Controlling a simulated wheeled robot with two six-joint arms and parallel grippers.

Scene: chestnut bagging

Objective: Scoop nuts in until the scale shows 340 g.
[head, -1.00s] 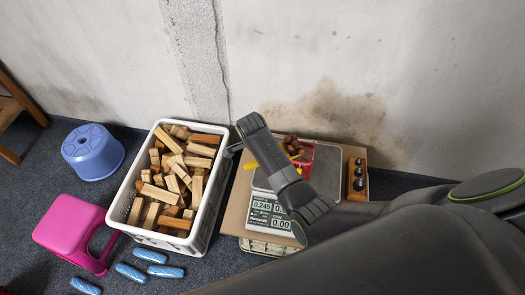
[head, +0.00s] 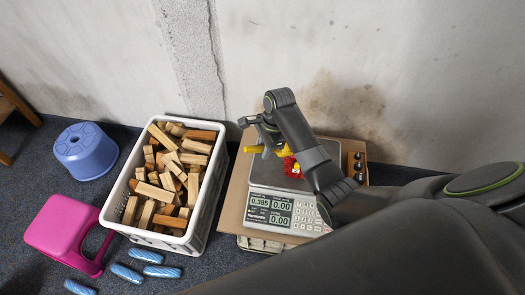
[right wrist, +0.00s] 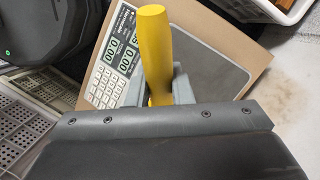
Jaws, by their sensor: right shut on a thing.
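The scale (head: 297,207) stands on a cardboard sheet, and its display appears to read 0.385 at the left. It also shows in the right wrist view (right wrist: 123,50). My right gripper (head: 262,132) is over the far left part of the scale, shut on a yellow handle (head: 253,149). The handle sticks up between the fingers in the right wrist view (right wrist: 156,55). A red piece with some yellow (head: 292,168) shows beside my wrist over the scale plate, partly hidden by my arm; I cannot tell its full shape. No loose nuts can be made out. My left gripper is out of view.
A white crate (head: 207,205) of wooden blocks stands left of the scale. A wooden block with dark knobs (head: 357,166) is at the right. A blue stool (head: 86,150), a pink stool (head: 62,232) and several blue rolls (head: 146,256) are on the floor. The wall is close behind.

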